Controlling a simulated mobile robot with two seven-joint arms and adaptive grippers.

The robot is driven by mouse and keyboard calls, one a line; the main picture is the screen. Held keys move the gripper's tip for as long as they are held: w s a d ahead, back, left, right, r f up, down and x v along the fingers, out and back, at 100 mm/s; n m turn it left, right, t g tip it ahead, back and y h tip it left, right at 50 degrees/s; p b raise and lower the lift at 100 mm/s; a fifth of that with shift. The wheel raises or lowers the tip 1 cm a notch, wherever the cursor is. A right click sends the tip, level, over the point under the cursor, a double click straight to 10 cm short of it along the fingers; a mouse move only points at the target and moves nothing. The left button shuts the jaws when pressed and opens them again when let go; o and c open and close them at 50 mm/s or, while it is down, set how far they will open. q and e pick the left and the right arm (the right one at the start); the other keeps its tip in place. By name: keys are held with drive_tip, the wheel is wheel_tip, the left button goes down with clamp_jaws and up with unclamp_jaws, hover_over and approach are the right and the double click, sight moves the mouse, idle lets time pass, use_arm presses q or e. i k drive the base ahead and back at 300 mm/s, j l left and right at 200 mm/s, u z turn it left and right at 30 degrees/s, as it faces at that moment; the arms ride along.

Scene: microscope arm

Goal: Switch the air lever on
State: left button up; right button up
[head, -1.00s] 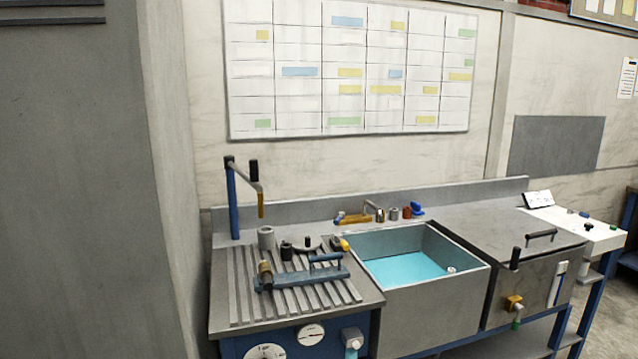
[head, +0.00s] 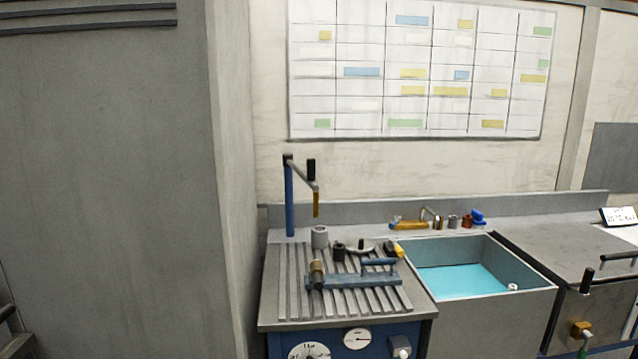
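I cannot tell for sure which part is the air lever. A blue bar fixture with a handle (head: 355,280) lies on the slatted bench top (head: 268,300). A pale valve-like fitting (head: 400,346) sits on the blue bench front, beside two round gauges, a larger one (head: 309,351) and a smaller one (head: 357,338). A yellow valve block (head: 581,329) with a green piece below it is on the front of the unit at the right. Neither of my grippers shows in the head view.
A sink basin (head: 548,289) with blue water stands right of the slatted bench. A blue post (head: 289,200) with a hanging arm rises at the bench's back left. A tall grey wall block (head: 110,180) fills the left. A dark item is cut off at the lower left edge.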

sight(392, 242)
drive_tip(key=u, duration=0.15)
drive_tip(key=i+l+u, duration=0.3)
drive_tip(key=l, duration=0.15)
drive_tip(key=l+u, duration=0.25)
drive_tip(key=l, duration=0.25)
drive_tip(key=i+l+u, duration=0.1)
drive_tip(key=l+u, duration=0.2)
drive_tip(key=l, duration=0.2)
drive_tip(key=l+u, duration=0.25)
drive_tip(key=l, duration=2.05)
drive_tip(key=i+u, duration=0.05)
drive_tip(key=i, duration=0.05)
